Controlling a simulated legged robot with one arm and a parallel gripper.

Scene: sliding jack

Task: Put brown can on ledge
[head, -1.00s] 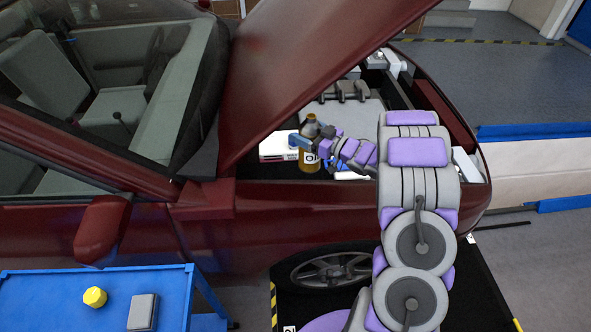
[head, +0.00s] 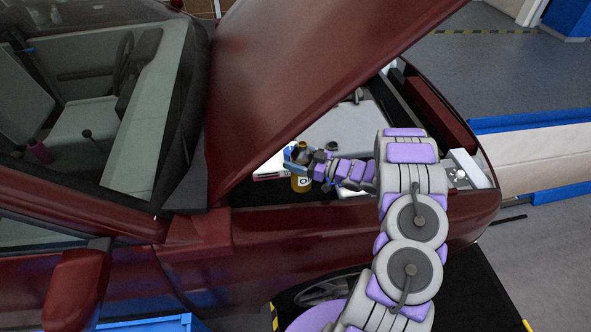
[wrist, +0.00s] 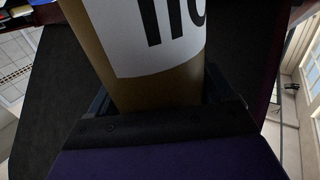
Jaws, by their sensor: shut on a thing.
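The brown can (head: 301,183), with a white label and dark lettering, is in the engine bay of the dark red car. My gripper (head: 300,160) reaches in from the right and is shut on the can. In the wrist view the can (wrist: 150,80) fills the middle between my two fingers (wrist: 160,98), its label toward the top of the picture. A dark flat surface, perhaps the ledge (head: 240,194), runs along the near side of the engine bay. The can's base is low by this surface; I cannot tell whether it touches.
The raised hood (head: 290,75) slants over the bay close to my gripper. A white box (head: 268,168) is just left of the can. The car's fender (head: 330,220) lies in front. A blue cart (head: 150,324) shows at the bottom left.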

